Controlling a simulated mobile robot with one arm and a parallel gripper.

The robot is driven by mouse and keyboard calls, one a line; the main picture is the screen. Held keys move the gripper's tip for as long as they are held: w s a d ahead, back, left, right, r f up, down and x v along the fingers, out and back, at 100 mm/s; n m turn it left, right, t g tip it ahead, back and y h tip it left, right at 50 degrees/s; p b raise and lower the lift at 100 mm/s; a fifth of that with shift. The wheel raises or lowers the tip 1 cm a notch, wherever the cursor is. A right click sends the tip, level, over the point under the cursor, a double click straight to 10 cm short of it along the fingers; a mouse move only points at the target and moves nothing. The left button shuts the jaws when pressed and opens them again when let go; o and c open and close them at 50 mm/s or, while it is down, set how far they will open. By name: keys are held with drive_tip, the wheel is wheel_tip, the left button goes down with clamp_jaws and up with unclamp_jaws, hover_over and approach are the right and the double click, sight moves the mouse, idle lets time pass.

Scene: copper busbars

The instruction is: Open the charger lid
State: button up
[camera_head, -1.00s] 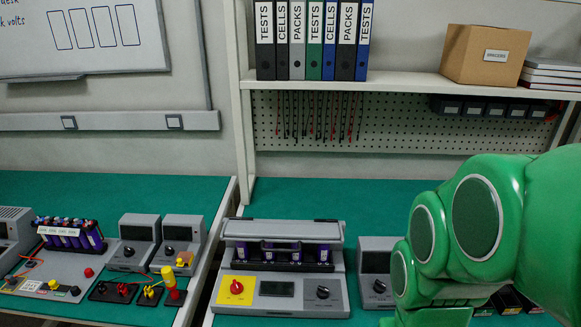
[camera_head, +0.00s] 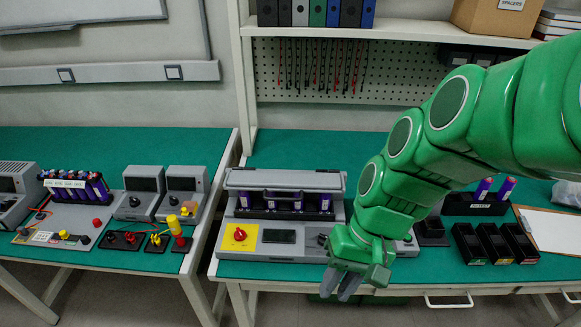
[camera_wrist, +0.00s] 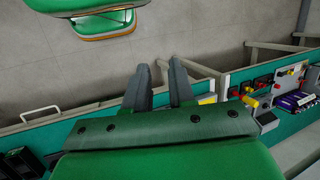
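The grey charger (camera_head: 268,248) stands on the green bench in the head view. Its long grey lid (camera_head: 284,181) spans the top, and several purple cells (camera_head: 298,203) show in the bay under the lid's front edge. Its front has a yellow panel with a red knob (camera_head: 239,234), a dark display and a black knob partly beside my arm. My gripper (camera_head: 347,286) is in front of the charger's right end, pointing down near the bench's front edge and apart from the lid. In the wrist view my gripper (camera_wrist: 160,70) has its two dark fingers apart with nothing between them.
My arm covers the bench right of the charger. Black bins (camera_head: 495,243) and a clipboard (camera_head: 552,228) lie farther right. A left bench holds a cell pack (camera_head: 75,186) and small devices. A shelf (camera_head: 400,33) hangs above; the bench behind the charger is clear.

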drive_tip(key=w+a+f+y, duration=0.1)
drive_tip(key=w+a+y, duration=0.4)
drive_tip(key=w+a, duration=0.25)
drive_tip(key=m+t+y, duration=0.4)
drive_tip(key=m+y, duration=0.2)
approach(292, 200)
drive_tip(key=s+a+r, duration=0.6)
drive_tip(key=s+a, duration=0.2)
drive_tip(key=w+d+f+m+t, duration=0.3)
drive_tip(key=w+d+f+m, duration=0.15)
drive_tip(key=w+f, duration=0.25)
drive_tip(key=shift+x, duration=4.15)
drive_tip(key=shift+w, duration=0.1)
clamp_jaws()
drive_tip(key=shift+d, duration=0.1)
